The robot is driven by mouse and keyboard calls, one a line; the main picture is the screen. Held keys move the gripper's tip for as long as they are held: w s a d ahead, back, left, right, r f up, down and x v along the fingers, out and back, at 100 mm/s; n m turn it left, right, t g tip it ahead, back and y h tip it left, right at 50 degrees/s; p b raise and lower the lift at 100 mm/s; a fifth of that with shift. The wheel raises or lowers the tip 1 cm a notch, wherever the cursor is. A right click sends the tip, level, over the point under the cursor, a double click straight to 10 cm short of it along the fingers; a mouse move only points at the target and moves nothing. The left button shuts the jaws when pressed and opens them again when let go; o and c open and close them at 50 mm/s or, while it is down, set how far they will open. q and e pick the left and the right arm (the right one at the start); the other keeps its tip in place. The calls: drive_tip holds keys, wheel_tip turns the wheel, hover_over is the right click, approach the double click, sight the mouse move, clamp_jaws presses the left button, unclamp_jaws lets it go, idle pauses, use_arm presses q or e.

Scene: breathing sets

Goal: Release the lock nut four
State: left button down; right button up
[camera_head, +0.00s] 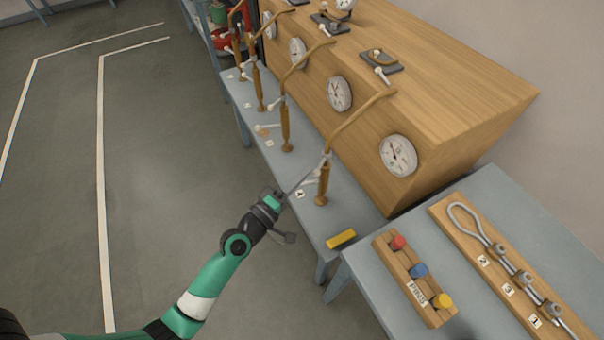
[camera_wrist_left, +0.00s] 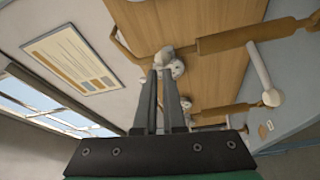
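The nearest brown post (camera_head: 322,187) stands on the grey bench beside a small number label (camera_head: 299,194); its digit is too small to read surely. A pale nut (camera_head: 328,157) sits at its top, below the bent brown arm. My left gripper (camera_head: 324,161) reaches this post from the front left. In the left wrist view, its fingertips (camera_wrist_left: 163,74) are close together at the pale nut (camera_wrist_left: 163,54). Whether they clamp it is unclear. A pale lever (camera_wrist_left: 261,68) sticks out lower on the same post. My right gripper is not in view.
Several similar posts, such as one behind (camera_head: 286,130), line the bench (camera_head: 355,212) before a wooden cabinet (camera_head: 470,100) with gauges. A yellow block (camera_head: 341,239) lies at the bench's near end. Floor at left is clear.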

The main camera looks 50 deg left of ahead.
use_arm(q)
drive_tip(key=shift+w+d+f, duration=0.1)
drive_tip(key=shift+d, duration=0.5)
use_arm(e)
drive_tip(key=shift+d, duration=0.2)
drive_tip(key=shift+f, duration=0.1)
use_arm(q)
drive_tip(key=s+a+r, duration=0.1)
drive_tip(key=s+a, duration=0.1)
drive_tip(key=s, duration=0.2)
drive_tip(key=s+d+p, duration=0.3)
drive_tip(key=d+p, duration=0.1)
drive_tip(key=d, duration=0.3)
drive_tip(key=shift+s+f+p, duration=0.3)
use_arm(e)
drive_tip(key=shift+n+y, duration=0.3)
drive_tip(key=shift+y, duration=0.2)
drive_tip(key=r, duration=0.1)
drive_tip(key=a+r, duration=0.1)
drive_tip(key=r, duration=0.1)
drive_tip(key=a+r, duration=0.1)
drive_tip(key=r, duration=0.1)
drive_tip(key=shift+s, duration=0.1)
